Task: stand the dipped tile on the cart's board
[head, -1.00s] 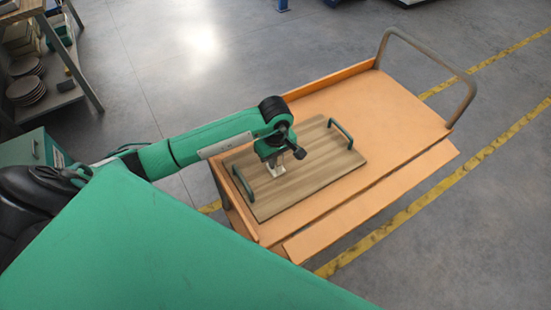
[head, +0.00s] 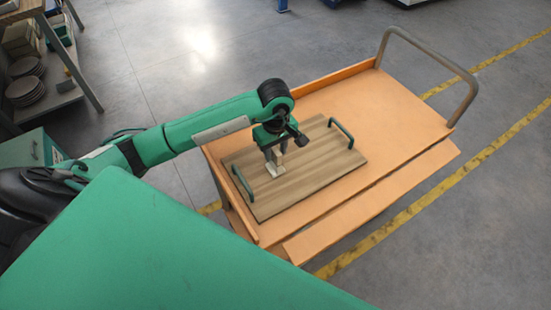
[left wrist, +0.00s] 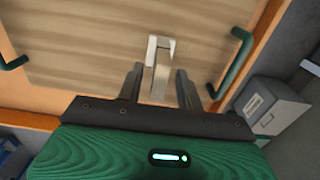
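A small pale tile (head: 275,171) is on the wooden board (head: 322,168) on the orange cart. In the left wrist view the tile (left wrist: 161,70) looks like a narrow pale block with a greyer side, and it appears to stand on the board. I cannot make out which part is dipped. My left gripper (head: 277,158) points down over the tile. In the left wrist view its two dark fingers (left wrist: 159,72) are apart, one on each side of the tile, with a narrow gap on both sides. My right gripper is not in view.
The board has dark green handles at both ends (head: 341,133). The cart (head: 395,110) has a raised edge and a grey push handle (head: 440,68); its right part is bare. A shelf with stacked plates (head: 27,92) stands at the far left.

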